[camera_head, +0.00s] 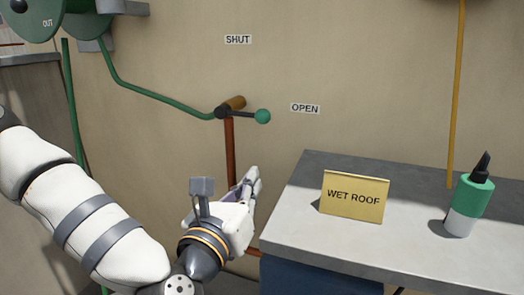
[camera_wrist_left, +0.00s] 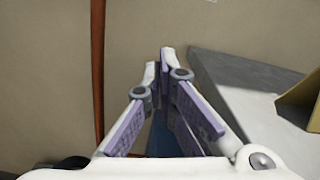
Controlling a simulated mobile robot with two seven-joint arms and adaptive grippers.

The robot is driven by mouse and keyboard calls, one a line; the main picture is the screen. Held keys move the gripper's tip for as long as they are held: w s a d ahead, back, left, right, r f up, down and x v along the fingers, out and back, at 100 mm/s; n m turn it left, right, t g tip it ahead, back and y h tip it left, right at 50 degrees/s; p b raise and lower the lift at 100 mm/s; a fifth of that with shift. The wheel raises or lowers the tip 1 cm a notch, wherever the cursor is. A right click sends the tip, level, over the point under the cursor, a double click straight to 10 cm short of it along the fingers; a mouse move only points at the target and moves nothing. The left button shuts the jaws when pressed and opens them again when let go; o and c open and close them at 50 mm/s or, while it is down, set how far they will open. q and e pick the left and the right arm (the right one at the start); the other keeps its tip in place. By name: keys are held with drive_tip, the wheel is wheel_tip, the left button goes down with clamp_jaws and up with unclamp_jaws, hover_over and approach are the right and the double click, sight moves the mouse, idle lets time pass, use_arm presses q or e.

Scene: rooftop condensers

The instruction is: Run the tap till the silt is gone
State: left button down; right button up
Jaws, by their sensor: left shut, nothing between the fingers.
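The tap is a brass body (camera_head: 234,103) on top of a copper pipe (camera_head: 230,150) against the wall. Its dark lever (camera_head: 240,114) lies about level and points right, ending in a green ball knob (camera_head: 263,116). A SHUT label (camera_head: 238,39) is above the tap, and an OPEN label (camera_head: 305,108) is right of the knob. My left gripper (camera_head: 256,175) is shut and empty, below the knob and apart from it. In the left wrist view its fingertips (camera_wrist_left: 164,58) meet, with the copper pipe (camera_wrist_left: 98,80) to their left. No water or silt shows.
A grey-topped bench (camera_head: 290,235) stands close right of my gripper, bearing a WET ROOF sign (camera_head: 353,196) and a green-and-white bottle (camera_head: 468,205). An orange pipe (camera_head: 456,100) runs down the wall.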

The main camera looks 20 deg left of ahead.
sight(242, 114)
use_arm(q)
drive_tip(key=w+r+p, duration=0.2)
drive_tip(key=w+r, duration=0.2)
drive_tip(key=w, duration=0.3)
drive_tip(key=shift+a+r, duration=0.2)
drive_tip(key=shift+r, duration=0.2)
use_arm(e)
drive_tip(key=shift+w+r+t, duration=0.3)
drive_tip(key=shift+w+r, duration=0.65)
drive_tip(key=shift+r, duration=0.2)
use_arm(q)
drive_tip(key=shift+d+r, duration=0.3)
drive_tip(key=shift+r, duration=0.55)
use_arm(e)
drive_tip(key=shift+w+r, duration=0.2)
drive_tip(key=shift+r, duration=0.05)
